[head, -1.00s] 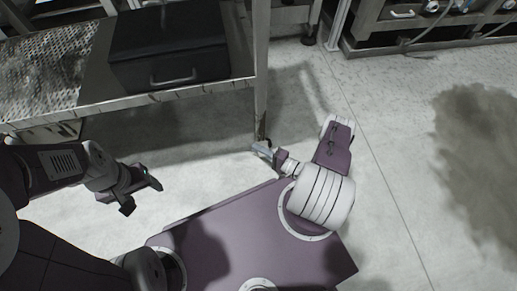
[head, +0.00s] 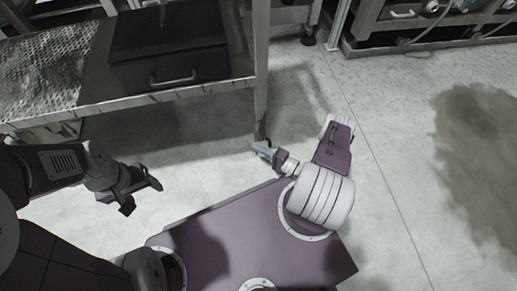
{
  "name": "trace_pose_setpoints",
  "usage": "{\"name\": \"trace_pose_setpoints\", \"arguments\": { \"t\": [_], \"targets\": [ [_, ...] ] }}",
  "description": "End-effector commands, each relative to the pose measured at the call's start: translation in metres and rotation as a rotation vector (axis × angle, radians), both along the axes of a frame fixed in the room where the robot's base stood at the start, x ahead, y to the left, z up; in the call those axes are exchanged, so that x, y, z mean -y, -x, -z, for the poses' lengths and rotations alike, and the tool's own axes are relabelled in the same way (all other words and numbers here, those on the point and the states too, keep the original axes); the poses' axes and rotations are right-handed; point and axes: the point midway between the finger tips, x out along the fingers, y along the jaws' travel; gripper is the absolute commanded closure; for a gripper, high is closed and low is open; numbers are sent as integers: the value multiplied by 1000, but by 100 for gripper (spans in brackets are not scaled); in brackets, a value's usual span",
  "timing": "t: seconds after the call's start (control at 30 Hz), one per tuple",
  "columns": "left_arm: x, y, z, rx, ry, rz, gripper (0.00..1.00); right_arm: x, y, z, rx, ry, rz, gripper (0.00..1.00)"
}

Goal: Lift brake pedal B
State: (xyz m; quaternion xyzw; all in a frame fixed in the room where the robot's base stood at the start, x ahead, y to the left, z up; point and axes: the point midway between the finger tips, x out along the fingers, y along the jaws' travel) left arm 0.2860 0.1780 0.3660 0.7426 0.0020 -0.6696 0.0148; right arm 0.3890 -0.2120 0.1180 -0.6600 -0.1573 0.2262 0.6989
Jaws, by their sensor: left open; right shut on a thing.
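My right gripper (head: 261,149) is at the foot of the near right table leg (head: 261,100), low above the floor. It is shut on a small part there, where a dark, rusty-looking foot (head: 262,135) shows. The part is too small and too covered to make out, so I cannot tell for sure that it is brake pedal B. My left gripper (head: 141,194) is open and empty, above bare floor in front of the table.
The metal table (head: 190,91) carries a dark case (head: 170,45) with a handle and has a perforated top at left. A machine frame (head: 400,28) with hoses stands at the back right. A dark stain (head: 480,140) marks the floor at right; the floor between is clear.

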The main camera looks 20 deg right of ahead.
Motion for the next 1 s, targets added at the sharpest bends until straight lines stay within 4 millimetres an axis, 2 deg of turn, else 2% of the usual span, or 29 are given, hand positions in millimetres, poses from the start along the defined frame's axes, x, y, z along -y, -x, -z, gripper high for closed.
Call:
{"name": "trace_pose_setpoints", "arguments": {
  "t": [0.1, 0.23, 0.6, 0.63, 0.7, 1.0],
  "targets": [
    [0, 0, -24, 0, 0, 0, 35, -1, 1, -11, -56, -13, -2, 100],
    [0, 0, -41, 0, 0, 0, 35, -1, 1, -12, -129, -30, -1, 100],
    [0, 0, -42, 0, 0, 0, 35, 0, 1, -6, -162, -39, 0, 100],
    [0, 0, -42, 0, 0, 0, 35, 0, 1, -6, -162, -39, 0, 87],
    [0, 0, -42, 0, 0, 0, 35, 0, 1, -6, -162, -39, 0, 71],
    [0, 0, -42, 0, 0, 0, 35, 0, 1, -6, -161, -38, 1, 71]
  ]
}}
